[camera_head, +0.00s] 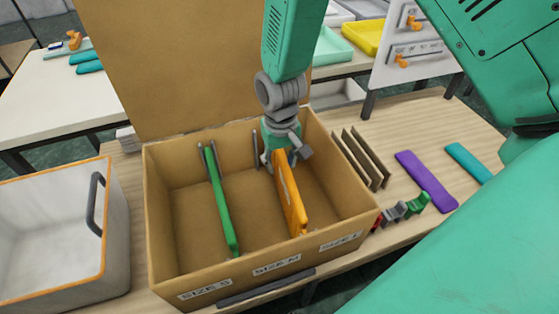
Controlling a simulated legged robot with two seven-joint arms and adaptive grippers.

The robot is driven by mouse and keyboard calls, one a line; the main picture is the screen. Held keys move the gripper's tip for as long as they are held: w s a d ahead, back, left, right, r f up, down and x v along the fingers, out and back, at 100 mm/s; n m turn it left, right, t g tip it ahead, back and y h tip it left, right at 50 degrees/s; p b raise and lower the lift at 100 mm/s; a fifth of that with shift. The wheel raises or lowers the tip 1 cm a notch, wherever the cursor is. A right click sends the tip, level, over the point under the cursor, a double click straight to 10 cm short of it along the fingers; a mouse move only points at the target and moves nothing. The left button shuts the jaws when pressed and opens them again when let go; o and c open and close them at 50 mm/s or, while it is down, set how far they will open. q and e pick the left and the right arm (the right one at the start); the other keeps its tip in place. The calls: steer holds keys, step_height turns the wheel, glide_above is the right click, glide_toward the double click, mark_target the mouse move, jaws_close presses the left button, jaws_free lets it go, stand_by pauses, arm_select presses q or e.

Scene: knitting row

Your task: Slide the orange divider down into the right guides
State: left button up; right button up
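The orange divider (290,196) stands on edge inside the cardboard box (210,272), in its right part, running from back to front. My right gripper (279,155) comes down from above and is shut on the divider's far upper end. It hides that end and part of the back wall, so I cannot tell how the divider meets the right guides or how far down it sits. A green divider (221,205) stands to the left, its far end by grey guides (205,155). Another grey guide (255,146) shows on the back wall. My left gripper is not in view.
A white bin (50,225) stands left. The raised flap (180,65) stands behind.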

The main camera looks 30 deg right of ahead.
steer(key=shift+d, duration=0.3)
steer(key=shift+r, duration=0.3)
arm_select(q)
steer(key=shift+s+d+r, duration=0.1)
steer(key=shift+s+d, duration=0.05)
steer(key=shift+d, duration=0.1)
arm_select(e)
step_height(320, 180, up, 11)
steer(key=shift+a, duration=0.2)
steer(key=shift+r, duration=0.1)
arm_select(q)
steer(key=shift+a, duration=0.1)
arm_select(e)
steer(key=shift+a, duration=0.1)
